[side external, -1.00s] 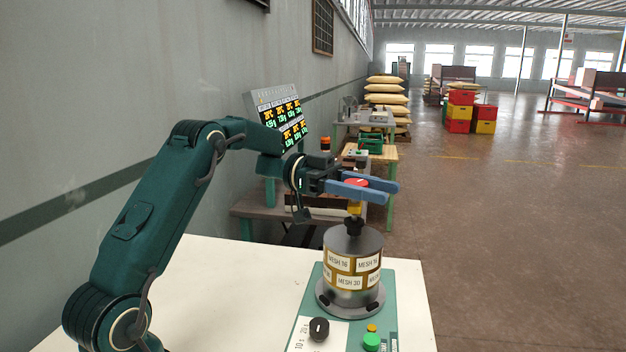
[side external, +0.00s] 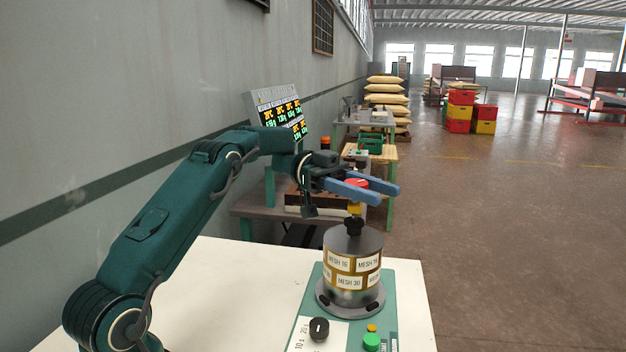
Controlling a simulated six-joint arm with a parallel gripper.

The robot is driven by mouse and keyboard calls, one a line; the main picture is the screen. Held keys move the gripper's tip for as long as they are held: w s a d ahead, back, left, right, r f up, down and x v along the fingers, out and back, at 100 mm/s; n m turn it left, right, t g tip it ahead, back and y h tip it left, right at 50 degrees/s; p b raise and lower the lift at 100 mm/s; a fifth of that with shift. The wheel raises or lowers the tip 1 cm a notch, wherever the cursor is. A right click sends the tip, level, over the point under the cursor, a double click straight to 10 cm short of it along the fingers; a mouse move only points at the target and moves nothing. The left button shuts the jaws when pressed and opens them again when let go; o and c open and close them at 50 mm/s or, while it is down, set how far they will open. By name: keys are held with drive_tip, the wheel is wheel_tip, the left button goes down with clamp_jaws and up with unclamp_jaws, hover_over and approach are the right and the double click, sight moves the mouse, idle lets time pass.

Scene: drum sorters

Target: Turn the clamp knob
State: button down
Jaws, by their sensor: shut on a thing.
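The clamp knob (side external: 357,183) is red with a pale mark on top. It stands above a yellow collar (side external: 355,208) and a black hub on top of the sieve drum (side external: 352,242). The drum is upright, dark grey, with a gold band of white "MESH" labels. My gripper (side external: 372,189) comes in level from the left, with one blue finger on the near side of the knob and one on the far side. It is shut on the knob. The near finger hides part of the knob's side and the top of the collar.
A green base panel (side external: 310,310) under the drum carries a black dial (side external: 319,329), a green button (side external: 371,341) and a small orange button. The white table (side external: 230,300) is bare to the left. A lit display (side external: 285,115) stands behind my wrist.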

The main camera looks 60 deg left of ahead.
sight(358, 182)
drive_tip(key=shift+c, duration=1.9)
unclamp_jaws()
drive_tip(key=shift+a, duration=0.15)
drive_tip(key=shift+a, duration=0.25)
drive_tip(key=shift+s+a, duration=0.2)
drive_tip(key=shift+a, duration=0.9)
wheel_tip(358, 182, up, 5)
drive_tip(key=shift+r, duration=1.05)
